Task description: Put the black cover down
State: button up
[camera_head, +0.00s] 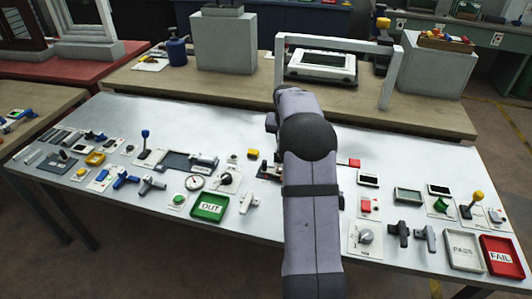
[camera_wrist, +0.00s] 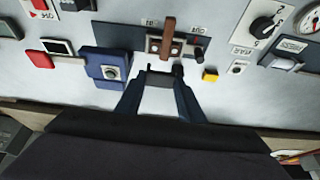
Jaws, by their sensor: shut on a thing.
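My gripper (camera_wrist: 160,80) reaches in from the bottom of the wrist view, its two dark blue fingers over the metal table. A narrow dark piece, which I take as the black cover (camera_wrist: 163,72), spans the fingertips, and the gripper is shut on it. Just beyond it is a dark panel plate with a brown upright lever (camera_wrist: 168,36) on a pale base. I cannot tell whether the cover touches the plate. In the head view my own arm hides the gripper and the cover.
A blue box with a round button (camera_wrist: 108,68) stands close left of the fingers. A small yellow block (camera_wrist: 210,75) lies to the right. A green OUT tray (camera_head: 209,207) and a red FAIL tray (camera_head: 503,257) stand on the table. Switches and knobs crowd it; bare metal lies at its back.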

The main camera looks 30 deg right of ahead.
jog(key=s+d+r+m+g+b, duration=0.1)
jog(key=s+d+r+m+b, duration=0.15)
jog(key=s+d, duration=0.8)
jog(key=s+a+f+n+y, duration=0.3)
jog(key=s+a+n, duration=0.1)
jog(key=a+n, duration=0.5)
jog(key=s+a+f+n+t+y, duration=0.1)
jog(key=s+a+f+n+y, duration=0.2)
jog(key=a+n, duration=0.6)
jog(key=s+f+n, duration=0.1)
jog(key=n, duration=0.1)
jog(key=shift+a+f+n, duration=0.25)
jog(key=shift+f+n, duration=0.05)
jog(key=shift+n, duration=0.05)
jog(key=shift+f+p, duration=0.1)
jog(key=shift+p, duration=0.2)
jog(key=shift+f+p, duration=1)
jog(key=shift+f, duration=3.9)
jog(key=shift+f, duration=0.15)
